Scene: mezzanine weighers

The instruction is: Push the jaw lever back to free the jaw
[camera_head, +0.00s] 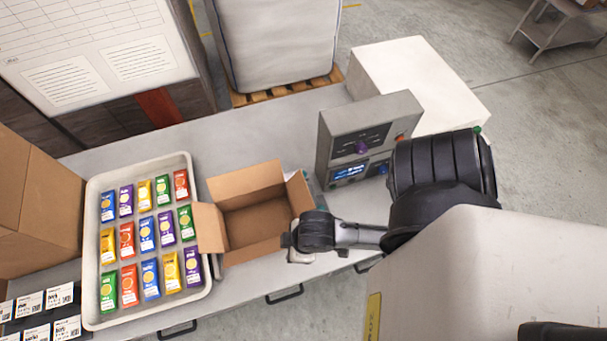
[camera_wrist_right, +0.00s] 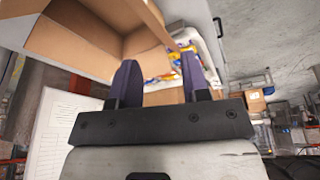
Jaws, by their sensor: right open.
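I cannot make out a jaw lever or a jaw in either view. My right gripper (camera_head: 287,241) is at the near right side of the open cardboard box (camera_head: 212,228); my wrist hides part of that corner. In the right wrist view, my right gripper (camera_wrist_right: 160,80) has its two dark fingers apart with nothing held between them, and the carton (camera_wrist_right: 85,45) is just beyond them. My left gripper is not in view.
A pale tray (camera_head: 90,270) of several coloured packets lies left of the carton. A closed brown box (camera_head: 35,200) stands at the far left. A white box (camera_head: 420,85) stands behind the control unit. The grey bench (camera_head: 255,135) is clear behind the carton.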

